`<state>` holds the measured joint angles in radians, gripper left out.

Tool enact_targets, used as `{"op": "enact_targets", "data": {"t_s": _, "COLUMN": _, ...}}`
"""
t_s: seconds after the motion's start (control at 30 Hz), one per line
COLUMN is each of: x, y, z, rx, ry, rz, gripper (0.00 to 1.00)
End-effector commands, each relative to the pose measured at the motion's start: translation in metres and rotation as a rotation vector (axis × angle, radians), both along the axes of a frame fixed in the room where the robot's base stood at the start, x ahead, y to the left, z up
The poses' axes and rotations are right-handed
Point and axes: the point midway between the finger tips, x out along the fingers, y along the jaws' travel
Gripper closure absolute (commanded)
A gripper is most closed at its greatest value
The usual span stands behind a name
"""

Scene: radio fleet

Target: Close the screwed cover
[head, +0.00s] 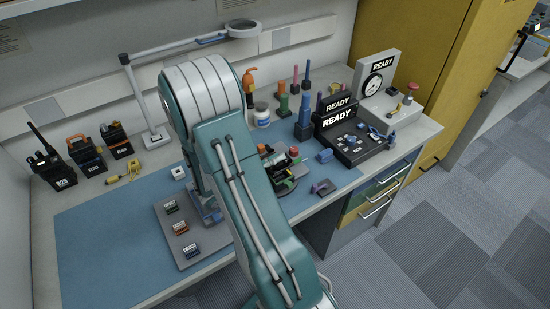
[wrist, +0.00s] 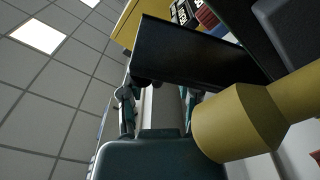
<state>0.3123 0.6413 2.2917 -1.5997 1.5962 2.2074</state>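My teal arm crosses the middle of the head view and hides much of the bench behind it. A cluster of dark, green and red parts (head: 284,170) shows just right of my arm; I cannot tell which belong to my gripper. No screwed cover can be made out with certainty. In the wrist view, a yellow stepped cylinder (wrist: 237,120) and a dark flat panel (wrist: 200,50) are close to the camera. Whether my fingers are open or hold anything is not clear.
Several handheld radios stand at the left, one (head: 50,168) with an antenna. A grey tray (head: 168,222) holds small connectors. Upright tools, including a blue one (head: 304,118), and a white jar (head: 262,115) stand behind. A black READY console (head: 352,147) is at right. The blue mat's front left (head: 100,250) is clear.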

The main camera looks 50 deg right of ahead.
Motion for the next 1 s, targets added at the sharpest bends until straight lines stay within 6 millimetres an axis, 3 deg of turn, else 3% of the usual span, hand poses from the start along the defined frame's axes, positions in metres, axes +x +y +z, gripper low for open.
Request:
{"op": "enact_targets", "data": {"t_s": 0.33, "x": 0.001, "y": 0.004, "z": 0.0, "rx": -0.002, "ry": -0.001, "rz": 0.0, "gripper": 0.53}}
{"op": "enact_targets", "data": {"t_s": 0.73, "x": 0.02, "y": 0.06, "z": -0.003, "rx": -0.001, "ry": 0.0, "rz": 0.003, "gripper": 0.53}}
{"op": "enact_targets", "data": {"t_s": 1.0, "x": 0.022, "y": 0.072, "z": -0.004, "rx": -0.001, "ry": 0.001, "rz": -0.002, "gripper": 0.53}}
